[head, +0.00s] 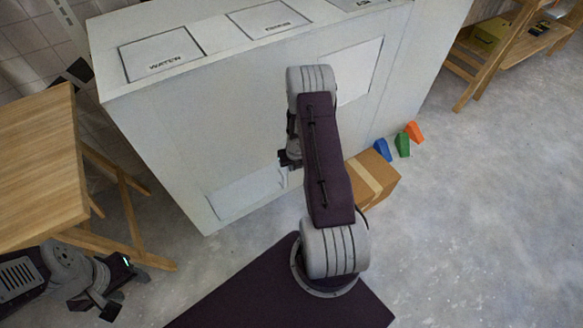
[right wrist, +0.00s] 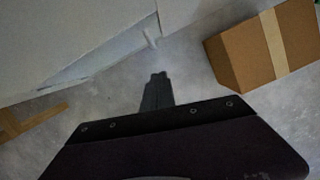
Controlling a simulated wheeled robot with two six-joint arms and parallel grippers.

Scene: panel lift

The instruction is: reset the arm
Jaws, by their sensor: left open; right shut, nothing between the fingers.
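My right arm rises in the middle of the head view and bends down in front of a large white cabinet (head: 150,110). My right gripper (head: 288,160) hangs at its end, partly behind the arm, near the cabinet's front. In the right wrist view the right gripper's fingers (right wrist: 157,88) are shut and empty above the grey floor. My left gripper (head: 97,303) is open and empty at the lower left, below the wooden table. A low panel (head: 245,195) is on the cabinet's front, with a small pale handle (head: 284,178) at its right end.
A cardboard box (head: 372,180) stands on the floor right of my right arm; it also shows in the right wrist view (right wrist: 265,48). Blue (head: 383,149), green (head: 402,145) and orange (head: 414,131) wedges lie behind it. A wooden table (head: 40,160) stands left.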

